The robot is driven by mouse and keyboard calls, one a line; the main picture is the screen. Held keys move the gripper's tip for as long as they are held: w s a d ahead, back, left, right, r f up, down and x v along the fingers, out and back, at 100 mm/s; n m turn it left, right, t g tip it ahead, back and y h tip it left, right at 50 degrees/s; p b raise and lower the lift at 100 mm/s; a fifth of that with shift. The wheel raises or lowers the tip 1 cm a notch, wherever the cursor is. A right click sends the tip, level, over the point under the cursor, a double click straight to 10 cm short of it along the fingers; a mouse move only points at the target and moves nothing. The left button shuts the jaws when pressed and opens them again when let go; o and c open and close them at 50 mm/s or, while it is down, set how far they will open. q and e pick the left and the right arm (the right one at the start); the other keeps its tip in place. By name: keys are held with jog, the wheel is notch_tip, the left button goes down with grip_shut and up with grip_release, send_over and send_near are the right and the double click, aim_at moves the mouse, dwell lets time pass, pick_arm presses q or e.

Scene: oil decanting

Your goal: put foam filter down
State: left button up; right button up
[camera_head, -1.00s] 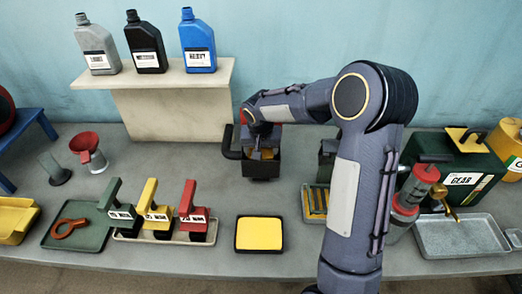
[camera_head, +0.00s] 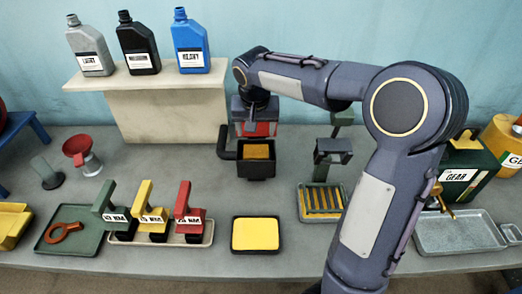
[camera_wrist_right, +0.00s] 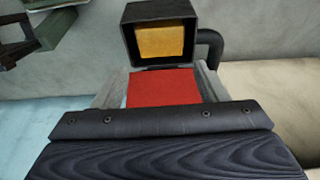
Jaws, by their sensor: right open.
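An amber block that looks like the foam filter (camera_head: 256,151) sits inside a black square housing (camera_head: 256,171) with a side handle, at the middle of the bench. In the right wrist view the amber block (camera_wrist_right: 160,41) shows within the black walls of the housing (camera_wrist_right: 135,57). My right gripper (camera_head: 258,131) is open, just behind and above the housing, apart from the block. In the wrist view its grey fingers stand either side of a red surface; I cannot tell whether that red is part of the gripper. My left gripper is not in view.
A yellow pad in a black tray (camera_head: 286,219) lies in front. A slotted tray (camera_head: 302,205) and a dark green stand (camera_head: 341,124) are to the right. Labelled handled blocks (camera_head: 187,205) stand front left. Bottles (camera_head: 191,45) stand on the shelf (camera_head: 88,81) behind.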

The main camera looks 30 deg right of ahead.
jog(key=s+a+n+t+y, duration=0.1)
jog(key=s+a, duration=0.2)
jog(key=s, duration=0.5)
jog(key=s+a+f+n+t+y, duration=0.1)
jog(key=s+a+n+y, duration=0.1)
jog(key=s, duration=0.7)
jog(key=s+a+f+n+t+y, duration=0.1)
jog(key=s+a, duration=0.3)
jog(key=s, duration=0.5)
jog(key=shift+a+f+n+y, duration=0.3)
jog(key=shift+a+y, duration=0.1)
jog(key=shift+y, duration=0.3)
